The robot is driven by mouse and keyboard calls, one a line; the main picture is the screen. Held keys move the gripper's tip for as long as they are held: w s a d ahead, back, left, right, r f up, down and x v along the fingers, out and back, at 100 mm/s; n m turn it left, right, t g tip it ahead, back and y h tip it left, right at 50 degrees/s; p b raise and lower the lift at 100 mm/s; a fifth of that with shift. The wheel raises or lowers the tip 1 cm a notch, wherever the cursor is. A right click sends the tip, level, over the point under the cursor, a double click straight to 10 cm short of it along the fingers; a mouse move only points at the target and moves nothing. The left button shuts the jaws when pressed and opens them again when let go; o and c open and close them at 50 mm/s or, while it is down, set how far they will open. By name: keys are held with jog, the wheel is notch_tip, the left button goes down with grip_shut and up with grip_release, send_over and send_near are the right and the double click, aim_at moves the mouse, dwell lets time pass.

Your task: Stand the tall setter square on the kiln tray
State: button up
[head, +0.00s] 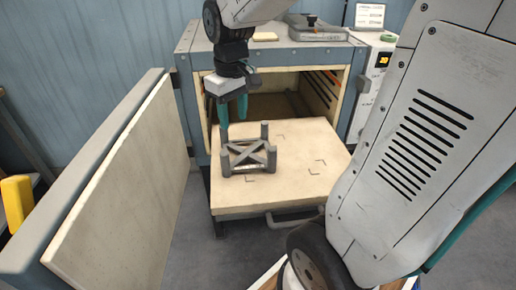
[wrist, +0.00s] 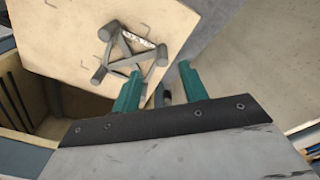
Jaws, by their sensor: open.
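The tall setter (head: 246,157) is a grey frame with corner posts and crossed braces. It stands upright on the pale kiln tray (head: 290,192), toward the tray's left side. Dark corner marks show on the tray, and the setter looks off to the left of them. My gripper (head: 233,117) is open above the setter's back left. In the wrist view, the setter (wrist: 129,48) lies just beyond my gripper (wrist: 160,72), and one post appears near the gap between the teal fingertips. I cannot tell whether a finger touches it.
The kiln (head: 268,107) stands open behind the tray. Its thick door (head: 115,180) is swung out along the left. A handle (head: 292,220) is at the tray's front. The tray's right part is clear. A yellow object (head: 17,203) is at far left.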

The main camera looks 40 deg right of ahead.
jog(key=s+a+r, duration=0.1)
jog(key=s+a, duration=0.2)
jog(key=s, duration=0.5)
jog(key=s+a+r+m, duration=0.1)
jog(key=s+a, duration=0.3)
jog(key=s, duration=0.5)
jog(key=shift+r+t, duration=0.15)
jog(key=shift+t, duration=0.15)
